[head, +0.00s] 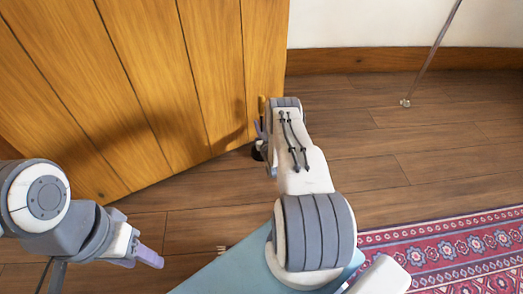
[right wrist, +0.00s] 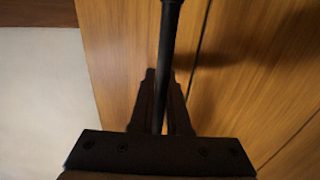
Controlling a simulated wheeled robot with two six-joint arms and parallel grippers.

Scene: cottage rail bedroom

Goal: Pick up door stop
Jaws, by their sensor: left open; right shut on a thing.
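The door stop (right wrist: 169,25) shows in the right wrist view as a slim dark upright rod running between my right gripper's fingers. In the head view, a small black part at the floor beside the door's lower edge (head: 257,153) appears to be its foot; my right arm hides most of the rest. My right gripper (right wrist: 160,90) is shut on the rod. In the head view it (head: 262,135) is partly hidden behind its own wrist, close to the door. My left gripper (head: 138,257) is open and empty above the floor at lower left.
A wooden plank door (head: 140,80) fills the upper left, close to my right gripper. A patterned red rug (head: 450,250) lies at lower right. A thin pole (head: 431,52) meets the floor near the back wall. Plank floor (head: 360,135) right of my right gripper is clear.

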